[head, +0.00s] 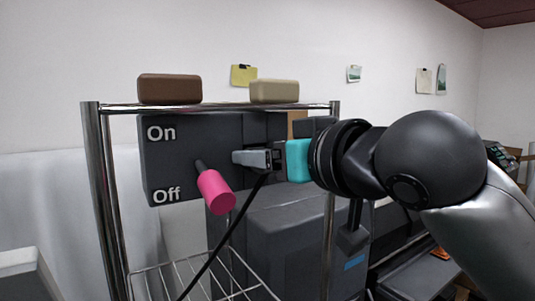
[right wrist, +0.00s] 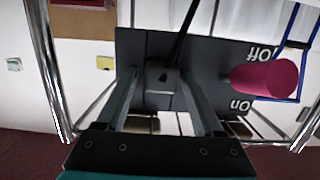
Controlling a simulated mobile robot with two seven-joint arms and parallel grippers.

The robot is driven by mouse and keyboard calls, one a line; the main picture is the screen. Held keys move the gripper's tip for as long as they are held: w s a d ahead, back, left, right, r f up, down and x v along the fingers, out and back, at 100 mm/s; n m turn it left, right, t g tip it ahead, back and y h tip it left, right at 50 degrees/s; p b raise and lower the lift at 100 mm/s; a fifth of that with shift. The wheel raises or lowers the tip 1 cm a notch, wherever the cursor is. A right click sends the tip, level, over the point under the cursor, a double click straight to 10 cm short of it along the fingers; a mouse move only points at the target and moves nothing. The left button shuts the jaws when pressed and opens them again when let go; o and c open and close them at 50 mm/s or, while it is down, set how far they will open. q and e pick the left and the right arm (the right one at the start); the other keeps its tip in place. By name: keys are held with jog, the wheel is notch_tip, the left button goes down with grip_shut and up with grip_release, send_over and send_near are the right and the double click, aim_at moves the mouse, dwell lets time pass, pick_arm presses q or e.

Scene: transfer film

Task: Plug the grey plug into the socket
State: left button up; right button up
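The grey plug (right wrist: 163,80) is between the two fingers of my right gripper (right wrist: 162,82), close in front of the dark panel (head: 222,130). In the head view my right gripper (head: 252,159) comes in from the right with its fingers pointing left, and appears shut on the plug. The black cable (head: 228,228) runs from there down to the left. The socket cannot be made out; the gripper and plug cover that part of the panel, so I cannot tell whether the plug is in it. My left gripper is in neither view.
A pink-handled lever (head: 215,190) sticks out of the panel between "On" and "Off", close to my right fingers. A chrome rack (head: 105,200) frames the panel. A brown block (head: 170,88) and a beige block (head: 274,91) lie on top. A wire basket (head: 205,275) is below.

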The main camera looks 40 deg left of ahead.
jog(key=shift+o, duration=0.4)
jog(key=shift+s+d, duration=0.1)
jog(key=shift+d, duration=0.15)
jog(key=b+v, duration=0.4)
jog(key=v, duration=1)
jog(key=shift+d, duration=0.4)
jog(key=shift+s+r, duration=0.1)
